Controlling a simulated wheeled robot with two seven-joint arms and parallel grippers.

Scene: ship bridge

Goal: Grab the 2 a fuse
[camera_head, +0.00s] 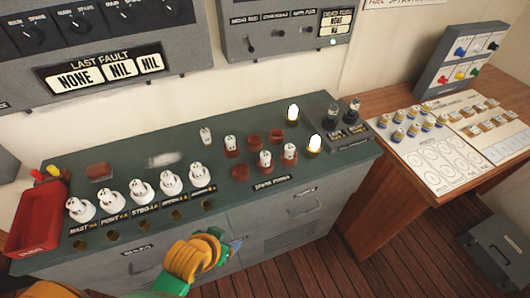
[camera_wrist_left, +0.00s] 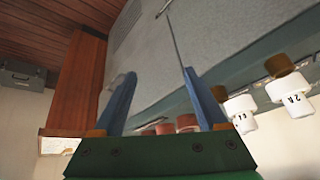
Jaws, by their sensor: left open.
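My left gripper (camera_head: 236,243) is in front of the green-topped cabinet, low before its grey front, left of centre of the spare-fuse area. In the left wrist view its two blue fingers (camera_wrist_left: 159,74) stand apart with nothing between them. A white fuse marked 2 A (camera_wrist_left: 290,98) shows at the right of that view, outside the fingers, beside another white fuse (camera_wrist_left: 241,113). In the head view several white fuses (camera_head: 265,158) stand in or near red-brown holders; their ratings are too small to read. A row of larger white fuse carriers (camera_head: 141,192) stands at left.
A red bin (camera_head: 42,218) stands at the cabinet's left end. Two lit lamps (camera_head: 292,113) and dark posts (camera_head: 333,114) stand at its right. A wooden desk (camera_head: 390,215) holds sheets with fuses. Wood floor is free in front.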

